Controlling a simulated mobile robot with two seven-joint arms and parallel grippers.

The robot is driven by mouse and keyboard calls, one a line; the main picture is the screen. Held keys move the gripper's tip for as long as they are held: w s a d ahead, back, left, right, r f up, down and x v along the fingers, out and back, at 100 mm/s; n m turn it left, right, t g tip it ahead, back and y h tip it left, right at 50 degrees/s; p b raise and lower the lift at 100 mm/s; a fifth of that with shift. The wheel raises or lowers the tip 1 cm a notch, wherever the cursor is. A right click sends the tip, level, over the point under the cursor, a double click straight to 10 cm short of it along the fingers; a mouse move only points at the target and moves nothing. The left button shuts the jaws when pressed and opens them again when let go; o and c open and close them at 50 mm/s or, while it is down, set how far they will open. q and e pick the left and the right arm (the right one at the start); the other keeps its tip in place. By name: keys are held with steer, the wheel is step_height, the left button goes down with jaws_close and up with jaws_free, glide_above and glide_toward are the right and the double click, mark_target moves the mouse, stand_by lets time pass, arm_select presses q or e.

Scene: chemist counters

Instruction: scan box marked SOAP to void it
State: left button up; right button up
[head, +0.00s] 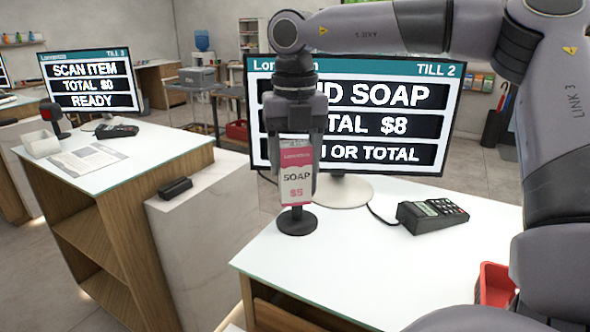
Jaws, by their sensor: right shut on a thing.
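The box marked SOAP (296,172) is white and pink, with "$5" printed on it. It stands upright in my right gripper (297,188), which points down and is shut on it. Below the box is a black round base (296,222) on the counter, seemingly a scanner stand; its upper part is hidden behind the box and gripper. The TILL 2 screen (415,95) behind is partly covered by my arm; I read "ND SOAP", "TAL $8" and "N OR TOTAL". My left gripper is not in view.
A card terminal (432,214) lies on the white counter (350,265), right of the screen's foot. A red tray (495,284) is at the right. The counter's front middle is clear. Another counter at left has a TILL 3 screen (92,80) reading "READY".

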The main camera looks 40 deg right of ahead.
steer(key=r, duration=0.4)
steer(key=a+r, duration=0.1)
steer(key=r, duration=0.1)
steer(key=shift+s+r, duration=0.35)
steer(key=shift+r, duration=0.05)
steer(key=s+a+b, duration=0.2)
steer(key=s+a, duration=1.6)
steer(key=a, duration=0.3)
steer(key=shift+s, duration=0.2)
